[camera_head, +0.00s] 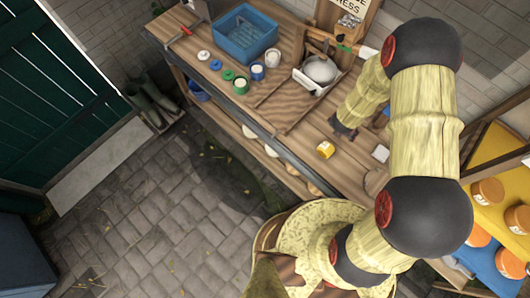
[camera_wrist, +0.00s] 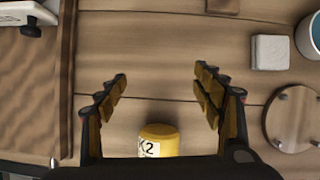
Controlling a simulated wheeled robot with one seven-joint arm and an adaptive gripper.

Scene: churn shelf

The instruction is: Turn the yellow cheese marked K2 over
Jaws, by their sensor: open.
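The yellow cheese (camera_head: 326,149) stands on the wooden bench near its front edge. In the wrist view the yellow cheese (camera_wrist: 165,132) is at the bottom centre, with a white label reading K2 on its lower left side. I cannot tell for sure which end is up. My gripper (camera_wrist: 162,78) is open and empty, its fingers spread wider than the cheese. The cheese is near the base of the fingers in that picture, not between the tips. In the head view my gripper (camera_head: 343,128) is just above and right of the cheese, apart from it.
A white block (camera_wrist: 270,52) and a round wooden board (camera_wrist: 293,120) lie to the right. Several small pots and a blue basin (camera_head: 245,35) are farther left. Bench around the cheese is clear.

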